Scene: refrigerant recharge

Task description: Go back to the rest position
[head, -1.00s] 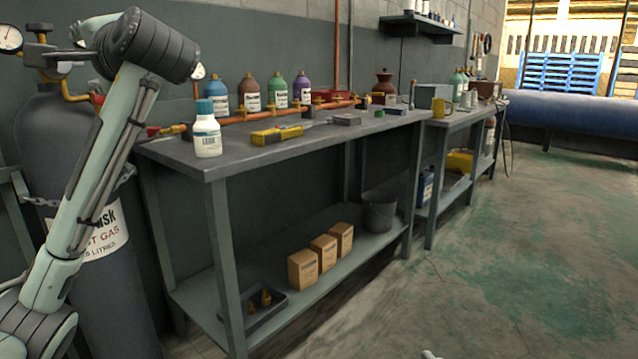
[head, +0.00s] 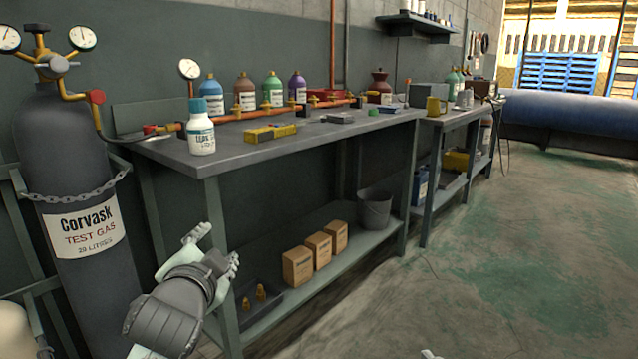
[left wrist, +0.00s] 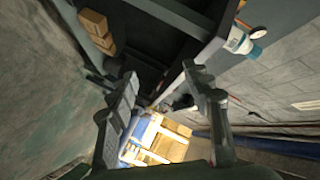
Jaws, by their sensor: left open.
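My left gripper (head: 212,250) is low in front of the near left leg of the workbench in the head view. Its fingers are apart and nothing is between them. In the left wrist view its two fingers (left wrist: 168,90) stand wide apart, with the shadowed bench underside and the floor beyond. The right gripper cannot be made out; only a small pale tip shows at the bottom edge of the head view.
The workbench (head: 290,148) carries a white bottle (head: 201,135), a yellow tool (head: 270,133) and several coloured bottles. Cardboard boxes (head: 298,266) and a bucket (head: 375,209) stand on its lower shelf. A chained gas cylinder (head: 75,200) stands left. Floor at right (head: 520,250) is clear.

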